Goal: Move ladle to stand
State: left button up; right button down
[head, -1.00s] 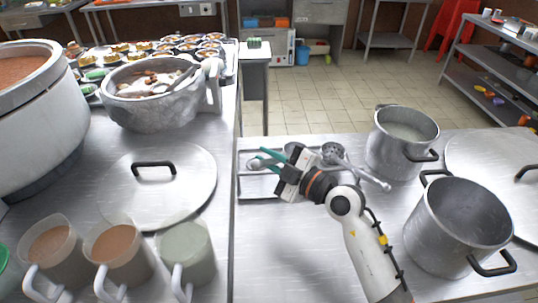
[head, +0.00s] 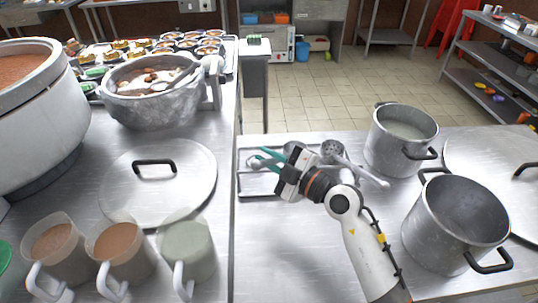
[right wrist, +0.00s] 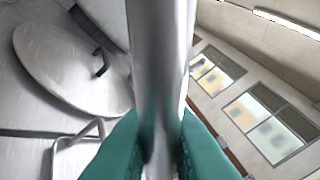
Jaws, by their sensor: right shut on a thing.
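My right gripper (head: 264,157) is over the shallow metal stand (head: 262,194) on the right-hand counter. Its teal fingers are shut on a shiny metal shaft, which looks like the ladle handle (right wrist: 160,60), running upright through the middle of the right wrist view. In the head view the held part is too small to make out clearly. My left gripper is not in view.
A tall pot (head: 402,140) stands right of the stand, and an empty pot (head: 455,225) nearer. On the left counter are a flat lid (head: 160,195), several jugs (head: 125,255) and a large congee pot (head: 150,100). The counter in front of the stand is clear.

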jog(key=c, duration=1.3)
grip_release()
jog(key=shift+c, duration=0.2)
jog(key=shift+f, duration=0.1)
jog(key=v, duration=0.7)
jog(key=shift+s+d, duration=0.2)
